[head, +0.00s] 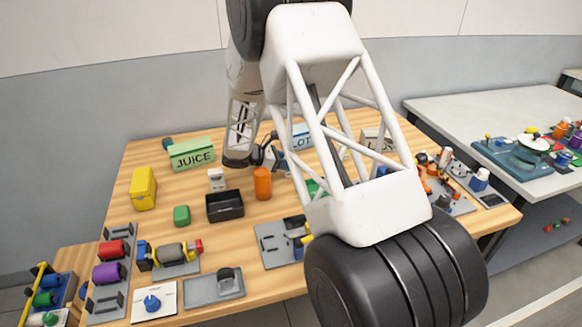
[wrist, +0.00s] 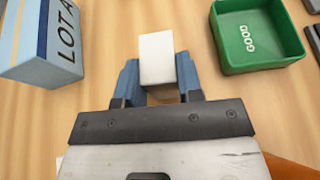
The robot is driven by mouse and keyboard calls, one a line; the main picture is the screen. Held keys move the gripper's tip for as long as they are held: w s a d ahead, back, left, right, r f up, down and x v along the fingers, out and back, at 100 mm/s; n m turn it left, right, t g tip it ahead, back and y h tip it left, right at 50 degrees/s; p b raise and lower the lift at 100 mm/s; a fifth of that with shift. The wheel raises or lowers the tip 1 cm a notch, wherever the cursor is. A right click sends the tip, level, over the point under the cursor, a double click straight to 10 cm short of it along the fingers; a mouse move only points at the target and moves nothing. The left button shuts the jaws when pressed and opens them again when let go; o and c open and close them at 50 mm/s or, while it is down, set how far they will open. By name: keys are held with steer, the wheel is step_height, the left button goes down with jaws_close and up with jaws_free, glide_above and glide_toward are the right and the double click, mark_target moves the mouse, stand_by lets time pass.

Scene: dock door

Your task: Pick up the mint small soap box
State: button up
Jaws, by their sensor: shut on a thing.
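My gripper (wrist: 160,78) is shut on a small pale, near-white box (wrist: 157,57), with a blue finger on each side of it. The box looks white here; I cannot make out a mint tint or a label. Its lower part is hidden between the fingers, and I cannot tell whether it touches the table. In the head view my gripper (head: 282,162) is partly hidden by my arm, and the held box cannot be made out. A small green block (head: 181,215) lies apart, left of the black tray.
A blue LOT box (wrist: 38,45) stands left of my gripper and a green GOOD tray (wrist: 262,62) lies right. An orange cylinder (head: 263,183), a black tray (head: 225,206), a green JUICE box (head: 192,154) and a yellow box (head: 143,188) share the wooden table.

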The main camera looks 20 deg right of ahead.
steer(key=shift+r, duration=0.15)
step_height(320, 180, up, 10)
steer(key=shift+f, duration=0.1)
stand_by(0.6)
